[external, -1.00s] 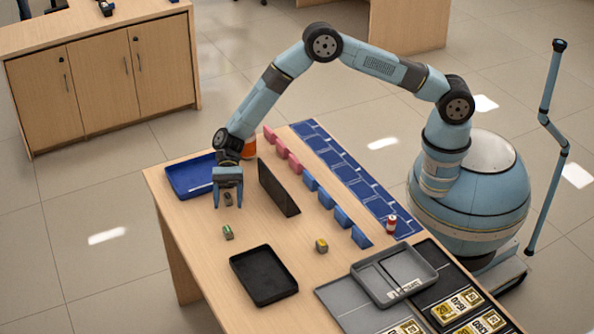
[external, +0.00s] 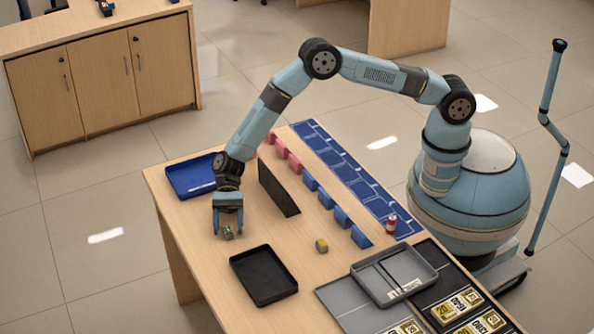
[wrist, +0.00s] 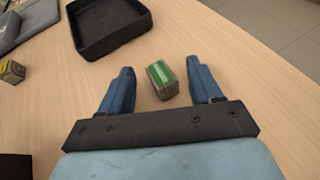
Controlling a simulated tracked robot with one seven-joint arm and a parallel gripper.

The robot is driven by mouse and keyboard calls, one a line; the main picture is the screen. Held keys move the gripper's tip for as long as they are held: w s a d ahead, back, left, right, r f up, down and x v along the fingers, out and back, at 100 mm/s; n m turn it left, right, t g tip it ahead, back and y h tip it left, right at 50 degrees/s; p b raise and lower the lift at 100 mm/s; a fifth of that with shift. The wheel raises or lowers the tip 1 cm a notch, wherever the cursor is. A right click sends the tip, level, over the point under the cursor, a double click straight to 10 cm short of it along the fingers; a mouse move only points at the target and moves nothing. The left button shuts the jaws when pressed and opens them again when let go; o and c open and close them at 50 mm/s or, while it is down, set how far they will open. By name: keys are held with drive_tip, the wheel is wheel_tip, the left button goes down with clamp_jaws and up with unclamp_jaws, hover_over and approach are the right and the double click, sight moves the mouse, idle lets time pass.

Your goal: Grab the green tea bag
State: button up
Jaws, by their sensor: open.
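The green tea bag, a small block with a green and white top (wrist: 161,76), lies on the wooden counter. In the external view it (external: 228,232) sits at my gripper's fingertips, partly hidden by them. My gripper (external: 228,229) is open and points down over it. In the wrist view the block lies between the two blue fingers of my gripper (wrist: 161,79), closer to the right finger.
A black tray (external: 264,275) lies in front of the block, to its right in the external view. A small yellow block (external: 321,246) stands farther right. A black upright panel (external: 279,189) and a blue tray (external: 190,176) are behind my gripper.

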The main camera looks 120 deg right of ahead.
drive_tip(key=shift+f, duration=0.15)
clamp_jaws()
idle(0.6)
